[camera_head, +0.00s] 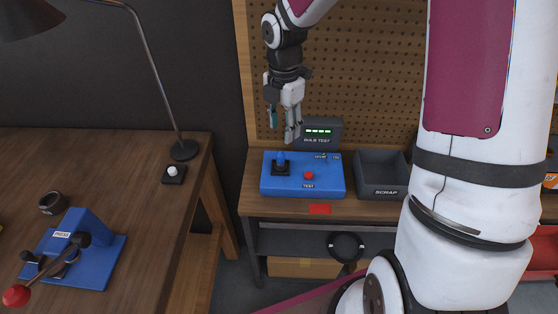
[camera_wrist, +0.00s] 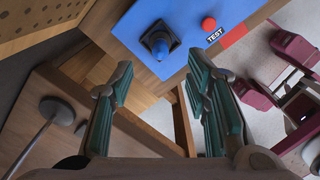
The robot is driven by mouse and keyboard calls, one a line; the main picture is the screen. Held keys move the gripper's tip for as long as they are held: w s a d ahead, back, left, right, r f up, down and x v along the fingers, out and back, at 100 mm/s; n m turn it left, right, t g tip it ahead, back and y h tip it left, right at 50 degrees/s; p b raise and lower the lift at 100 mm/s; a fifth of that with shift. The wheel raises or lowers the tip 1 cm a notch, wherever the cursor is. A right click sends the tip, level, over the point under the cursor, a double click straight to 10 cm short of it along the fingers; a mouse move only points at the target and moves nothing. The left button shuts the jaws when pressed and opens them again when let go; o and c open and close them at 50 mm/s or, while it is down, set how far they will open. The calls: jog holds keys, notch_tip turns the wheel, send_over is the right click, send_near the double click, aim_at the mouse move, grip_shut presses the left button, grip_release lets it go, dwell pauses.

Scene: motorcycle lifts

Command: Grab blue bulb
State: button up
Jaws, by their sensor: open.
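The blue bulb (camera_head: 280,158) stands upright in a black socket (camera_head: 281,169) at the left of the blue test box (camera_head: 326,185). The blue bulb (camera_wrist: 161,48) also shows at the top middle of the wrist view, beyond my fingertips. My gripper (camera_head: 283,130) hangs above the left side of the box, fingers pointing down. In the wrist view my gripper (camera_wrist: 160,88) has its teal-padded fingers wide apart with nothing between them. The bulb is apart from both fingers.
A bulb test display (camera_head: 318,133) with green lights stands behind the box. A grey scrap bin (camera_head: 382,174) is to its right. A pegboard (camera_head: 355,75) rises behind. The left table holds a lamp (camera_head: 183,149), a white bulb (camera_head: 172,170) and a blue press (camera_head: 82,245).

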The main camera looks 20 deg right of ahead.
aim_at(281, 153)
notch_tip(281, 153, down, 5)
jog(key=shift+f, duration=0.15)
jog(key=f, duration=0.3)
jog(key=f+p, duration=0.1)
jog(key=shift+s+a+f, duration=0.15)
jog(key=shift+s+a, duration=0.1)
jog(key=shift+a, duration=0.1)
jog(key=shift+f, duration=0.6)
grip_shut()
